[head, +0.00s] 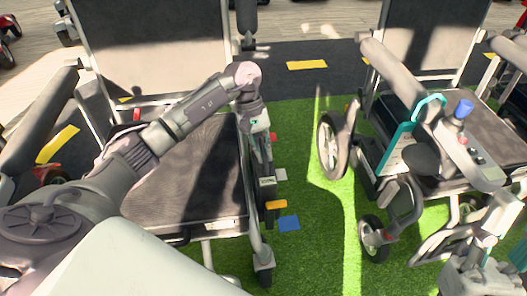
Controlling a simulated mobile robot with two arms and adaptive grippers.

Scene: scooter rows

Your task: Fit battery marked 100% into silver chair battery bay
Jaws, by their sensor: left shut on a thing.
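A wheelchair with a silver-grey frame, dark seat (190,180) and tall dark backrest fills the left half of the head view. My left arm reaches across its seat. My left gripper (261,146) is at the right side of this chair, pointing down, and is shut on a dark, narrow block (267,190), seemingly the battery. No 100% mark can be read on it. The block is beside the chair's right side frame; I cannot tell whether it touches. The battery bay cannot be made out; arm and frame hide much of that side.
A second wheelchair with teal trim (400,150) and a blue-topped joystick stands at the right. Green turf (310,190) lies between the chairs. A blue square (288,223) lies on the turf, with an orange piece (276,204) above it. Yellow-marked dark paving is behind.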

